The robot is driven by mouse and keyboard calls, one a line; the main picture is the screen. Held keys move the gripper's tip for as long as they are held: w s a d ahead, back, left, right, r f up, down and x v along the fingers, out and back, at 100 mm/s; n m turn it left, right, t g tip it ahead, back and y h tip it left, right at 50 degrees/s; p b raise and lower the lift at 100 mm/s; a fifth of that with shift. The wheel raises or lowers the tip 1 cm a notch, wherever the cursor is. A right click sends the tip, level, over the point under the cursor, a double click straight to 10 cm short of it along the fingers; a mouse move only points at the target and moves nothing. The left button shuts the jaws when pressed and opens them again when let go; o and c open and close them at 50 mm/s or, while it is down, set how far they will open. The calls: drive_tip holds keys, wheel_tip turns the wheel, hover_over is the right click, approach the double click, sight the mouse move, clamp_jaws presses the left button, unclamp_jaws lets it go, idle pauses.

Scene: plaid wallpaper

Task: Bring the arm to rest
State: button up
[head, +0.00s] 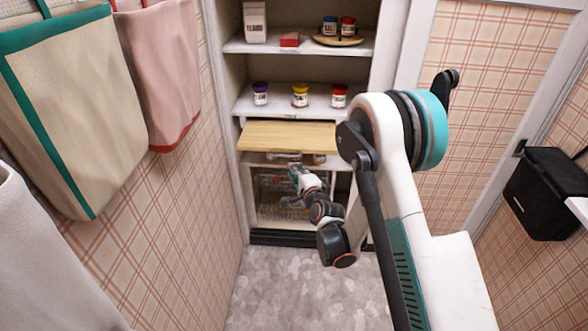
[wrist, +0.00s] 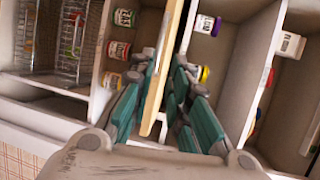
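My gripper (head: 293,170) is low in front of the shelf unit, just below the front of the pale wooden board (head: 290,136). In the wrist view my gripper (wrist: 168,72) has its teal fingers spread apart, with a gap between them. The board's edge (wrist: 163,65) runs through that gap in the picture. I cannot tell whether a finger touches it. My arm (head: 385,150) reaches forward and down from the right side of the head view, bent at a high elbow.
The shelf unit (head: 238,103) holds jars (head: 300,95) above the board. A wire basket (head: 285,207) sits below, and shows in the wrist view (wrist: 75,40). Bags (head: 70,105) hang on the left wall; a black box (head: 548,195) is at right. The floor (head: 300,295) ahead is clear.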

idle(0.4)
drive_tip(key=s+d+r+n+g+h, duration=0.15)
drive_tip(key=s+d+r+n, duration=0.35)
drive_tip(key=r, duration=0.5)
drive_tip(key=s+d+r+n+g+h, duration=0.1)
drive_tip(key=s+d+r+n+g, duration=0.15)
drive_tip(key=s+d+r, duration=0.55)
drive_tip(key=s+d+r+n+g+h, duration=0.1)
drive_tip(key=s+d+n+g, duration=0.1)
drive_tip(key=s, duration=1.2)
drive_tip(key=s+d+r+n+g+h, duration=0.1)
drive_tip(key=s+d+n, duration=0.4)
drive_tip(key=s, duration=0.9)
drive_tip(key=shift+s+d+r+g+h, duration=0.25)
drive_tip(key=shift+d+r+g+h, duration=0.25)
drive_tip(key=shift+d, duration=0.7)
